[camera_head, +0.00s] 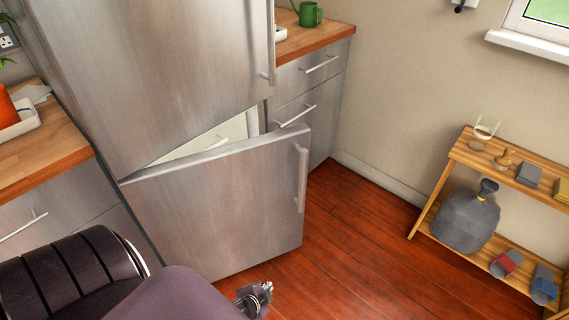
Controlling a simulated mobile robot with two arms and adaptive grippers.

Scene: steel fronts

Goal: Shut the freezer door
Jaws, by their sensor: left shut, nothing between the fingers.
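The freezer door (215,210) is the lower steel door of a tall fridge-freezer. It stands ajar, hinged at the left, with its right edge swung out into the room. A vertical bar handle (301,180) is near its right edge. The pale freezer interior (205,142) shows in the gap above it. The upper fridge door (160,75) looks closed. My left gripper (262,292) is shut and empty, low in the view, in front of the freezer door's lower right part and apart from the handle. My right gripper is not in view.
Steel drawers (312,70) under a wooden worktop (315,38) stand right of the fridge. A wooden shelf rack (448,165) with a dark grey bag (466,218) stands at the right. Red-brown floor (350,250) is clear between door and rack.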

